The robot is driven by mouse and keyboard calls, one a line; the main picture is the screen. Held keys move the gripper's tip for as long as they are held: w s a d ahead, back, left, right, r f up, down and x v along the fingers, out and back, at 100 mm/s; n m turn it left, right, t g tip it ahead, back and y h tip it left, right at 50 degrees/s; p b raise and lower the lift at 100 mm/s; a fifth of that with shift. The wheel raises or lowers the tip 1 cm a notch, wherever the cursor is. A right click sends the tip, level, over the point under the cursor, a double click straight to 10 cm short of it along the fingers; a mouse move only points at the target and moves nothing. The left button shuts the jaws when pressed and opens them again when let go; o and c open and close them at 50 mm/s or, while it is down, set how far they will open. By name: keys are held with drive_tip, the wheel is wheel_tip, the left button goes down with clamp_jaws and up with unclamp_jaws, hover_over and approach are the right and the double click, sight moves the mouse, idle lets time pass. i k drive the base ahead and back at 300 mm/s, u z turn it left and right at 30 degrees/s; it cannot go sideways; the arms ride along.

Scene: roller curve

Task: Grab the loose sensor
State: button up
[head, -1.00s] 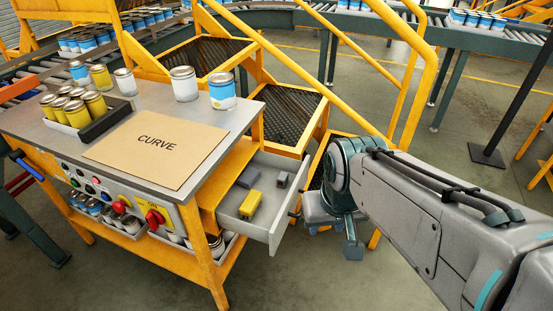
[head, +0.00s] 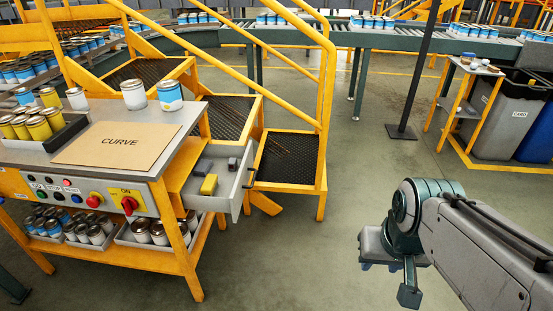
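An open drawer (head: 222,199) sticks out from the right side of the yellow-framed workbench. In it lie a yellow block (head: 209,185), a dark grey block (head: 203,167) and a smaller grey block (head: 232,163). I cannot tell which of these, if any, is the loose sensor. My gripper (head: 388,281) hangs low over the floor, well to the right of the drawer and apart from it. Its fingers are partly hidden and seen at a poor angle, so I cannot tell whether they are open. No held object shows.
The bench (head: 74,158) carries cans and a "CURVE" board (head: 118,143). Yellow steps with a handrail (head: 327,100) stand behind the drawer. A black post (head: 412,75), a small side table (head: 477,68) and bins (head: 510,115) are farther back. Floor between drawer and gripper is clear.

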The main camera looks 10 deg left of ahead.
sight(233, 164)
drive_tip(key=z, duration=0.15)
drive_tip(key=i, duration=1.95)
drive_tip(key=u, duration=1.7)
drive_tip(key=i, duration=0.8)
drive_tip(key=u, duration=0.8)
